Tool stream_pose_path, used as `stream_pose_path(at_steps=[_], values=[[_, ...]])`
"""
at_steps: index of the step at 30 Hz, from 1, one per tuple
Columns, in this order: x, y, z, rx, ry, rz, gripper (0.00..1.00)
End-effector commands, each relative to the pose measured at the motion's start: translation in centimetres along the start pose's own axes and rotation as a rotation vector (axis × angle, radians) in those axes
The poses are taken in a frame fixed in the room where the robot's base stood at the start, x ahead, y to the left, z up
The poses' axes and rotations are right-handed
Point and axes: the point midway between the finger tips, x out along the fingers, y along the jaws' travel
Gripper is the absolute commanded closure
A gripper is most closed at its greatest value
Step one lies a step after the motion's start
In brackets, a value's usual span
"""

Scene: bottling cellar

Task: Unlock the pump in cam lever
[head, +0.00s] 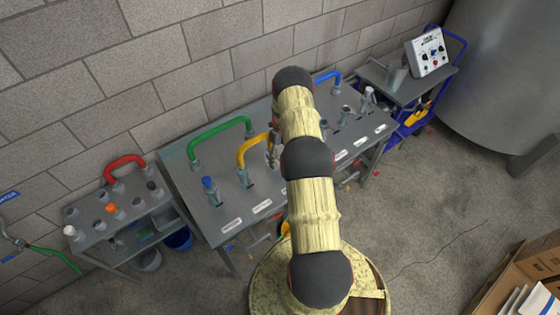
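A grey steel bench (185,198) along the wall carries a row of metal couplings with small levers. A blue-topped coupling (208,188) stands at its left. A green hose loop (220,130) and a yellow hose loop (247,145) rise from the left half. A blue hose loop (328,76) shows at the back right. White labels such as this one (232,225) line the front edge, too small to read, so I cannot tell which lever is pump in. My arm crosses the bench middle and hides several fittings.
A smaller bench (90,238) at left holds fittings and a red hose loop (123,164). A blue cart (405,92) with a control box (427,52) stands right, beside a large tank (510,70). Cardboard boxes (520,270) sit lower right. Floor between is open.

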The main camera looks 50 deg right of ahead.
Motion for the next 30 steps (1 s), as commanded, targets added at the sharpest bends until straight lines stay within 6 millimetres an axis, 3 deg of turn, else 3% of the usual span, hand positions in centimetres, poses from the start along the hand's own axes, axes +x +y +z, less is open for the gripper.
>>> stream_pose_path(at_steps=[14, 30], values=[[-1.0, -0.3, 0.2, 0.000, -0.008, -0.006, 0.51], [-10.4, -0.1, 0.2, -0.001, -0.006, -0.004, 0.51]])
